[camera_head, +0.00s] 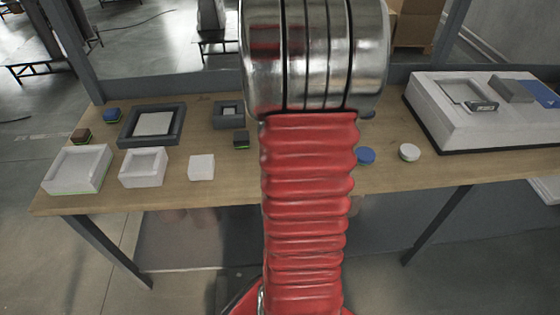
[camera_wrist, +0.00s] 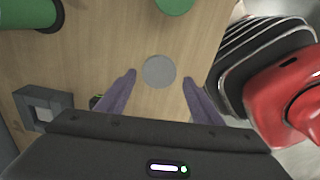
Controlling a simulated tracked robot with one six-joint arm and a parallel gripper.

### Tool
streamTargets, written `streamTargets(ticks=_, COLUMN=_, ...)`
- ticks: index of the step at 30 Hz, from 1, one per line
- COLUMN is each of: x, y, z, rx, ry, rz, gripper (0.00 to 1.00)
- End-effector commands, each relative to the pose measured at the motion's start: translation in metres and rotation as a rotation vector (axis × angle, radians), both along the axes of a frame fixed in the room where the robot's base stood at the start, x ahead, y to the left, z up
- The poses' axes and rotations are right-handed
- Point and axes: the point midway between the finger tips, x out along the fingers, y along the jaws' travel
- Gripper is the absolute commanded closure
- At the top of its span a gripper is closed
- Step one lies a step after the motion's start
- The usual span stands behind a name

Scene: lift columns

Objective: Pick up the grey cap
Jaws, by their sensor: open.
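The grey cap (camera_wrist: 159,72) is a flat, round disc lying on the wooden table in the wrist view. My gripper (camera_wrist: 158,79) is open, with its two purple-grey fingers apart and one on each side of the cap in the picture. Nothing is held between them. I cannot tell how high the fingertips are above the table. In the head view my red arm and metal wrist hide the gripper, and I cannot make out the grey cap there.
Near the cap are a green round piece (camera_wrist: 173,5), a green cylinder (camera_wrist: 32,14) and a dark square frame (camera_wrist: 22,103). The head view shows a blue cap (camera_head: 365,156), a white cap (camera_head: 410,152), white boxes (camera_head: 201,167) and a large white block (camera_head: 440,115).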

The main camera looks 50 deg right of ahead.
Motion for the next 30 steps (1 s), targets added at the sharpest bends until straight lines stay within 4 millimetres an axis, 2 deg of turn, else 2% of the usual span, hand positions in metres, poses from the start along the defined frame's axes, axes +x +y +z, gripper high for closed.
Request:
streamTargets(ticks=14, x=0.0, y=0.001, z=-0.008, rx=0.001, ry=0.001, rz=0.0, gripper=0.4)
streamTargets(ticks=24, x=0.003, y=0.001, z=-0.049, rx=0.002, ry=0.002, rz=0.001, gripper=0.4)
streamTargets(ticks=30, x=0.003, y=0.001, z=-0.057, rx=0.0, ry=0.0, rz=0.001, gripper=0.4)
